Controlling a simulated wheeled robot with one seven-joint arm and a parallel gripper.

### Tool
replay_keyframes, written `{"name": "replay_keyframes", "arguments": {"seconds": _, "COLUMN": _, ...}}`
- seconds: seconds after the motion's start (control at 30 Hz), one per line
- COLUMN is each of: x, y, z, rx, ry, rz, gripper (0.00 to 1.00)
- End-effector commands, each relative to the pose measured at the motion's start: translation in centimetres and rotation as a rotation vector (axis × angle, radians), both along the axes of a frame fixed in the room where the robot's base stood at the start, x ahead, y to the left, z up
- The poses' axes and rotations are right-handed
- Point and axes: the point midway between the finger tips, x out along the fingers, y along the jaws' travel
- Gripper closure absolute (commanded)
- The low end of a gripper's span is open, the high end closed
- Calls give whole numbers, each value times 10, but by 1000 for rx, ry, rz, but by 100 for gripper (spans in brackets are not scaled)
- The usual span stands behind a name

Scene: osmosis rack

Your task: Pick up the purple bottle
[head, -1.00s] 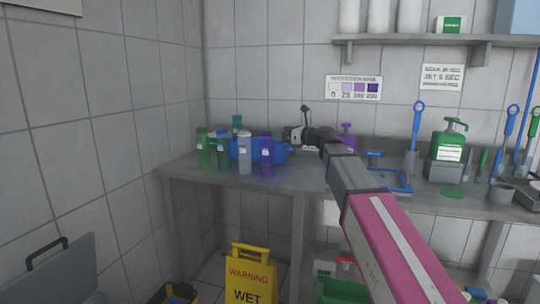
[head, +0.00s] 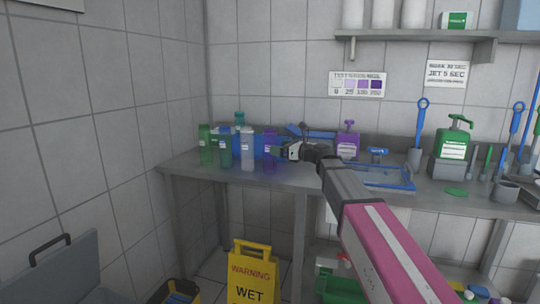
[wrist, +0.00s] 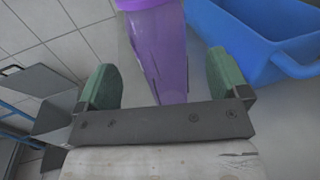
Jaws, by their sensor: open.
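The purple bottle (head: 269,152) stands upright on the grey counter (head: 215,176), at the right end of a group of bottles. In the wrist view the purple bottle (wrist: 158,50) lies ahead of and between the two green fingers. My gripper (head: 281,152) is beside the bottle on its right in the head view. It also shows in the wrist view (wrist: 160,80), with its fingers wide apart and the bottle reaching into the gap. I cannot tell whether a finger touches it.
A clear bottle (head: 247,150) stands just left of the purple one, with green bottles (head: 205,146) further left. A blue bin (wrist: 250,35) is close to the right finger in the wrist view. A yellow warning sign (head: 252,275) is below.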

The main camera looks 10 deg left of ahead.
Motion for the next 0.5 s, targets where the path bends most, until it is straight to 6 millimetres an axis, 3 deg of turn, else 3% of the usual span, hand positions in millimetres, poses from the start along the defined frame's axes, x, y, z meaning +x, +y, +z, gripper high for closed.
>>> {"name": "replay_keyframes", "arguments": {"seconds": 0.3, "x": 16, "y": 46, "z": 0, "rx": -1, "ry": 0, "rz": 2, "gripper": 7}}
{"name": "replay_keyframes", "arguments": {"seconds": 0.5, "x": 18, "y": 53, "z": 0, "rx": -1, "ry": 0, "rz": 0, "gripper": 7}}
